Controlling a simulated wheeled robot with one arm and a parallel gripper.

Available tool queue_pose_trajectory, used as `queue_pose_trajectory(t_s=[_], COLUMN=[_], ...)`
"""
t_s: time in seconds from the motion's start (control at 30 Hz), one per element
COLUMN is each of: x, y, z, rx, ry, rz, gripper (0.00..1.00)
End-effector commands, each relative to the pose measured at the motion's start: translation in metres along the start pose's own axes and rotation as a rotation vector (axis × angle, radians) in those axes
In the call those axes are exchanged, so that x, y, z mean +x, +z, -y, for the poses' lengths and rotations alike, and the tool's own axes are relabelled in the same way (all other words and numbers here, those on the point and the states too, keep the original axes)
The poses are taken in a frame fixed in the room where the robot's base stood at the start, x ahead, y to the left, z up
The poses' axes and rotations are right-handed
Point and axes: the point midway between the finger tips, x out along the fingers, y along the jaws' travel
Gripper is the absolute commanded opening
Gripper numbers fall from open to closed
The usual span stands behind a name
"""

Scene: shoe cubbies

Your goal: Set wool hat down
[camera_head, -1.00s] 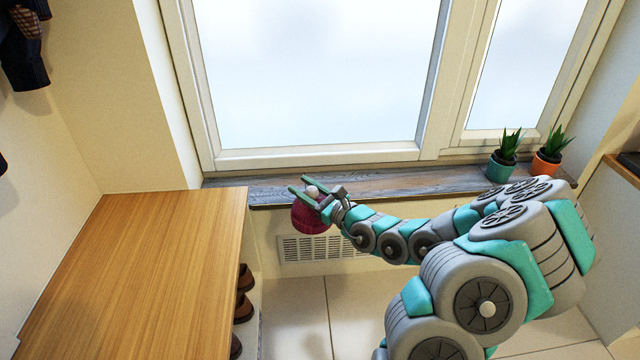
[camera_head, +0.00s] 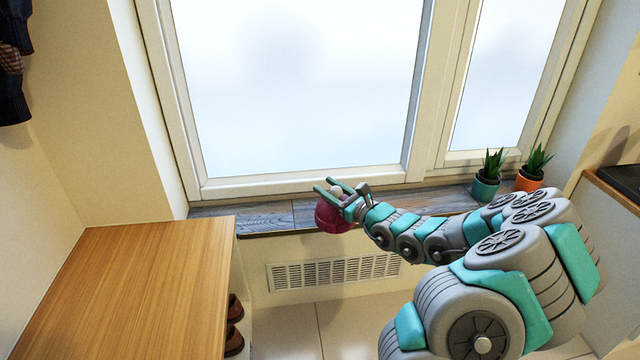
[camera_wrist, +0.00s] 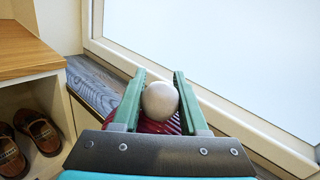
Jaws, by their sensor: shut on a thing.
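The wool hat (camera_head: 332,217) is dark red with a pale pompom. My gripper (camera_head: 328,187) is shut on it, with the green fingers on either side of the pompom. In the head view the hat hangs below the fingers, in front of the window sill; I cannot tell whether it touches the sill. In the wrist view the pompom (camera_wrist: 160,100) sits between the two fingers (camera_wrist: 158,82), and the red knit (camera_wrist: 158,125) shows below it, partly hidden by my gripper.
A wooden-topped shoe cubby (camera_head: 130,290) stands at the left, its top clear, with brown shoes (camera_head: 235,325) inside. The grey wooden sill (camera_head: 262,218) is bare left of the hat. Two potted plants (camera_head: 485,188) stand at its right end. A vent (camera_head: 335,272) is below the sill.

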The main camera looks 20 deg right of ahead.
Motion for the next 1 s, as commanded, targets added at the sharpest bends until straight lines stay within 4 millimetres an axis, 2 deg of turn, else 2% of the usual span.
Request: queue_pose_trajectory(t_s=[0.2,0.4,0.67,0.9,1.0], x=[0.043,0.069,0.083,0.081,0.081], y=[-0.009,-0.015,-0.016,-0.049,-0.051], z=[0.02,0.037,0.044,0.039,0.038], rx=[-0.004,-0.002,-0.002,0.002,0.0], ry=[0.006,0.002,0.004,0.002,0.002], rz=[-0.002,-0.001,0.001,-0.002,0.001], gripper=[0.0,0.0,0.0,0.0,0.0])
